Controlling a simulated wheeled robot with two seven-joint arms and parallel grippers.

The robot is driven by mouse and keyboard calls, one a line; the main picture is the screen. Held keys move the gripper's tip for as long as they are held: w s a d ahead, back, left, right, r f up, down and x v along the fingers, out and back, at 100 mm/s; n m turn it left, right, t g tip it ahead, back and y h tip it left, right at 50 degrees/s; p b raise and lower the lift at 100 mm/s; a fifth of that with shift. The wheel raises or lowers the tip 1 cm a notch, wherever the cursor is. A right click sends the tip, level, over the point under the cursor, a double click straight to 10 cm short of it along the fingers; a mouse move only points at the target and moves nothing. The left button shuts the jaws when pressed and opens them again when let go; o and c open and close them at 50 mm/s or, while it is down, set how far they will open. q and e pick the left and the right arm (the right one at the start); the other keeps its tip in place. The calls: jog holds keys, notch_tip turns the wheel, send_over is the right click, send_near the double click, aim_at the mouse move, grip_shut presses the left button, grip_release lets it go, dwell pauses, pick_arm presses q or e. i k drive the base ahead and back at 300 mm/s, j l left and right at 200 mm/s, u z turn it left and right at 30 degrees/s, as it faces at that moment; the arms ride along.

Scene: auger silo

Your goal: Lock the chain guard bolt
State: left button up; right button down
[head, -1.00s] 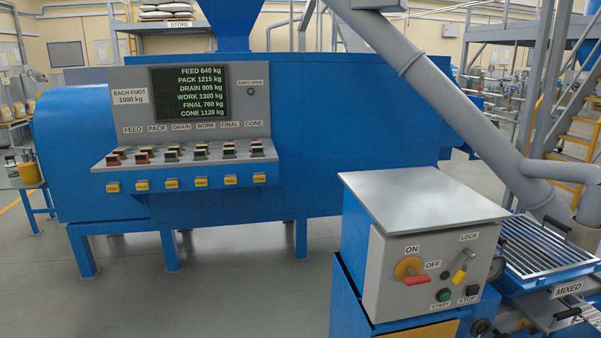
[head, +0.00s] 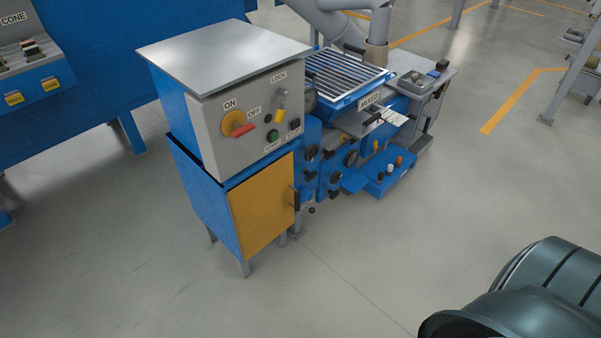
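The chain guard bolt is not clearly identifiable. A yellow door (head: 262,205), which may be the chain guard, closes the front of the blue cabinet (head: 205,200). A dark upright handle or bolt (head: 296,198) sits at the door's right edge; its position is too small to tell. Above it is a grey control box (head: 228,140) with a red and yellow ON/OFF switch (head: 238,125) and a yellow LOCK lever (head: 280,110). Neither gripper is in view.
To the right of the cabinet is a blue machine with a slatted grate (head: 345,78) and a MIXED label. A blue tray (head: 385,182) with small items sits low beside it.

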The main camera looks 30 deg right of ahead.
aim_at(312, 210)
jog(key=k+z, duration=0.1)
jog(key=z, duration=0.9)
